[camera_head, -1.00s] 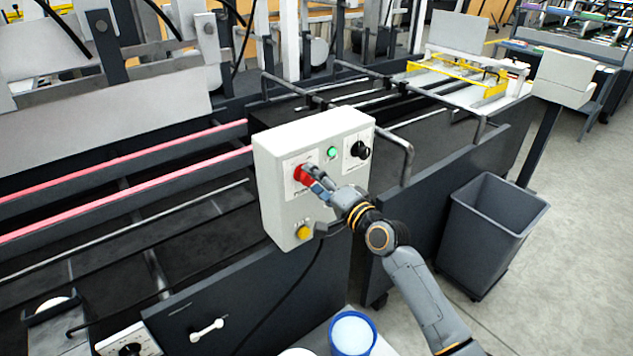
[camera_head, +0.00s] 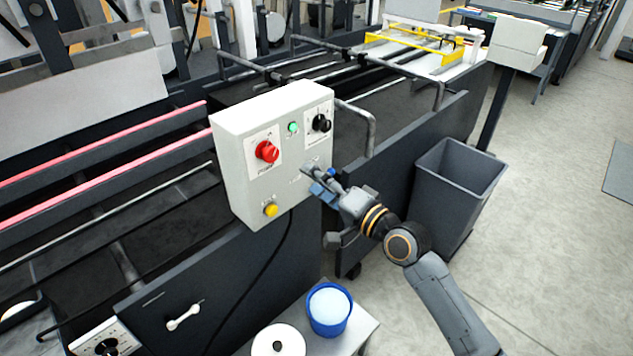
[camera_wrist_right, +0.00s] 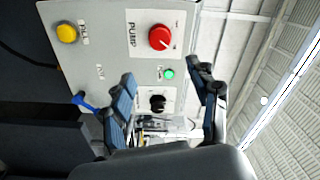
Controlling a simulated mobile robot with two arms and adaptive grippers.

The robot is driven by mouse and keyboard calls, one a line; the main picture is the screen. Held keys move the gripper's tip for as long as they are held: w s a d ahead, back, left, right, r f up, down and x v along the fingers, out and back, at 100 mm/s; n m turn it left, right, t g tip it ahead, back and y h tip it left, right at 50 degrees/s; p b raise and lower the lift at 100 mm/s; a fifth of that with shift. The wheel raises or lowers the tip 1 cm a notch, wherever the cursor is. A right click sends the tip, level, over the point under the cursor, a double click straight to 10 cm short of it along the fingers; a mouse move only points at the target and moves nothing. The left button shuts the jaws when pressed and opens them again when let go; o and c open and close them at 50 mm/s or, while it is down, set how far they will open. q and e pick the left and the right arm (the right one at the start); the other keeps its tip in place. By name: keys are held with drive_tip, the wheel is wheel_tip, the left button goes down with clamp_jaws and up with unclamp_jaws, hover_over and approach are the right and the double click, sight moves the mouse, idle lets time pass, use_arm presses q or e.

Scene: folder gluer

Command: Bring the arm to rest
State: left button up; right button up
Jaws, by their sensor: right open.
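My right gripper (camera_head: 322,181) is open and empty in the head view, in front of the lower right part of the white control box (camera_head: 240,190). It also shows in the right wrist view (camera_wrist_right: 165,98), its two fingers spread apart with the box beyond them. The box carries a red knob (camera_head: 267,151) marked PUMP, a green button (camera_head: 293,128), a black knob (camera_head: 321,123) and a yellow button (camera_head: 270,209). The gripper is apart from the red knob, to its lower right. Whether a fingertip touches the box face cannot be told. My left gripper is not in view.
A grey bin (camera_head: 458,190) stands on the floor right of my right arm. A blue tub (camera_head: 329,309) and a white round lid (camera_head: 279,341) sit on a small table below the box. The machine's bent rail (camera_head: 370,130) is beside the box.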

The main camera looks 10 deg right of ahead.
idle(0.3)
drive_tip(key=d+f+g+h+b, duration=0.1)
drive_tip(key=d+f+h, duration=0.2)
drive_tip(key=f, duration=0.9)
drive_tip(key=d+f+g+h+b, duration=0.1)
drive_tip(key=d+f+h, duration=0.15)
drive_tip(key=f, duration=0.95)
drive_tip(key=s+d+f+n+g+h, duration=0.1)
drive_tip(key=s+d+f+g, duration=0.15)
drive_tip(key=s+f, duration=0.6)
drive_tip(key=s+d+f+n+g+h, duration=0.2)
drive_tip(key=s+d+f, duration=0.15)
drive_tip(key=f, duration=1.05)
drive_tip(key=s+d+f+n+g+h+b, duration=0.1)
drive_tip(key=s+f+n+g, duration=0.1)
drive_tip(key=s+f, duration=0.7)
drive_tip(key=s+d+f+n+g+b, duration=0.1)
drive_tip(key=s+f+g, duration=0.1)
drive_tip(key=s+f, duration=0.75)
drive_tip(key=s+f+n+g, duration=0.1)
drive_tip(key=s+f, duration=0.1)
drive_tip(key=s, duration=0.9)
drive_tip(key=s+d+f+n+g+h+b, duration=0.1)
drive_tip(key=s+n+g, duration=0.1)
drive_tip(key=s, duration=0.9)
drive_tip(key=shift+d+f+n, duration=0.2)
drive_tip(key=shift+f+n, duration=0.1)
drive_tip(key=shift+f, duration=0.1)
